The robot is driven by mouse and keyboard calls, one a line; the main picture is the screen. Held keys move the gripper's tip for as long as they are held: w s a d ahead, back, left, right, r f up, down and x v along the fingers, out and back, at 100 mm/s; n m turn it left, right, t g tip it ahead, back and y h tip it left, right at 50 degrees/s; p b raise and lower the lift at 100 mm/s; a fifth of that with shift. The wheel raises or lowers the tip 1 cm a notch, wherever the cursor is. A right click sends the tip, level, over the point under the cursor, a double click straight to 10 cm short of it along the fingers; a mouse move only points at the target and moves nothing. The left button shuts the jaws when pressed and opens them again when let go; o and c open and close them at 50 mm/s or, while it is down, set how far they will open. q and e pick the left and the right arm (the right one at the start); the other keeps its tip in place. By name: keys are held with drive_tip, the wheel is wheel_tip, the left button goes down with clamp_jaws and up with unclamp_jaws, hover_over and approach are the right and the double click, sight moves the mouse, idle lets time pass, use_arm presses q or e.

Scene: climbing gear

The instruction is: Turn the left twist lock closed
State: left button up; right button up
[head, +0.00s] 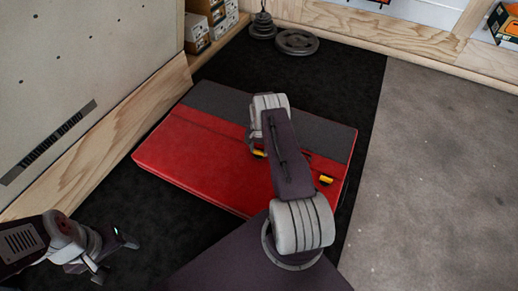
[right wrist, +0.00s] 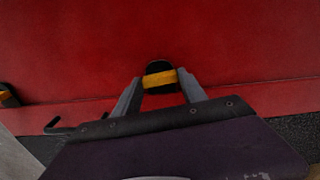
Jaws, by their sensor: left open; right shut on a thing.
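A red crash pad (head: 200,165) with a dark grey band lies flat on the black mat. The left twist lock (head: 260,153) is a yellow bar, partly hidden behind my right arm in the head view. In the right wrist view the twist lock (right wrist: 159,79) shows its yellow bar on a black base, lying crosswise between the fingers. My right gripper (right wrist: 160,77) is shut on this bar. The other twist lock (head: 326,180) is yellow too, to the right on the pad. My left gripper (head: 115,258) is open and empty, apart from the pad at lower left.
A climbing wall panel (head: 80,75) with a wooden edge borders the pad on the left. Weight plates (head: 296,42) lie at the back of the black mat. Boxes (head: 196,30) sit on a shelf at the back left. Grey floor (head: 440,180) is clear on the right.

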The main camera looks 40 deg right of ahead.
sight(259, 152)
drive_tip(key=shift+m, duration=0.6)
drive_tip(key=o, duration=1.4)
drive_tip(key=shift+c, duration=0.2)
wheel_tip(259, 152, up, 9)
drive_tip(key=p, duration=0.6)
